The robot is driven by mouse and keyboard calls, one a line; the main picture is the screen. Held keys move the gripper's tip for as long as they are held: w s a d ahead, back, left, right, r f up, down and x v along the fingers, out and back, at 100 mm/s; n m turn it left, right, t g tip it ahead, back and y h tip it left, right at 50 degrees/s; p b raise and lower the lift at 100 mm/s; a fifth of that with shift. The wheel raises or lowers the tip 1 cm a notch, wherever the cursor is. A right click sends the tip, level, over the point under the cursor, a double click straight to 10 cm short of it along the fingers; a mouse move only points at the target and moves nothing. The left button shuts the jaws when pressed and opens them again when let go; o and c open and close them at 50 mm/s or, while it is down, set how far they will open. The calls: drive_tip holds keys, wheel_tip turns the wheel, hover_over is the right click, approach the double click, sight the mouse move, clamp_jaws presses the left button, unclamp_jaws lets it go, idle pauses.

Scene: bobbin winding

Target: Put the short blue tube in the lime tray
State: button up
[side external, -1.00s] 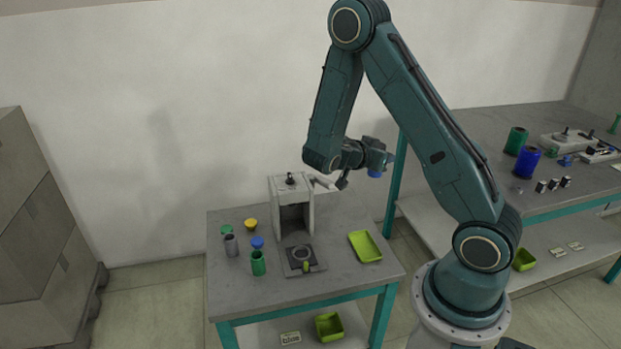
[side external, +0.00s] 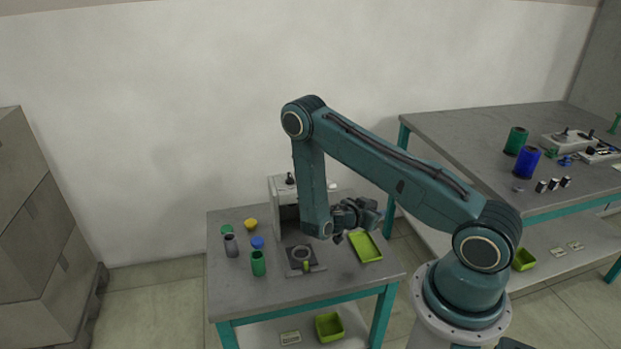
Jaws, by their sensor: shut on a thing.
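My gripper (side external: 369,218) is low over the back end of the lime tray (side external: 368,250), which lies at the right of the near table. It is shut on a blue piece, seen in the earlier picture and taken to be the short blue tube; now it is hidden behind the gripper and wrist. I cannot tell whether it touches the tray. The visible part of the tray is empty. Another small blue piece (side external: 257,242) stands on the table at the left, behind a green tube.
A green tube (side external: 258,264), a grey tube (side external: 231,246), a yellow piece (side external: 250,224) and a green piece (side external: 227,230) stand at the left. A grey winding machine (side external: 284,208) and a dark fixture (side external: 304,260) stand mid-table. A second lime tray (side external: 329,326) is on the lower shelf.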

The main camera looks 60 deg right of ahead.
drive_tip(key=shift+f, duration=0.8)
drive_tip(key=shift+f, duration=0.15)
drive_tip(key=shift+f, duration=2.25)
drive_tip(key=shift+f, duration=0.9)
idle(0.3)
drive_tip(key=o, duration=1)
drive_tip(key=shift+o, duration=0.2)
drive_tip(key=shift+r, duration=0.15)
drive_tip(key=shift+r, duration=3.35)
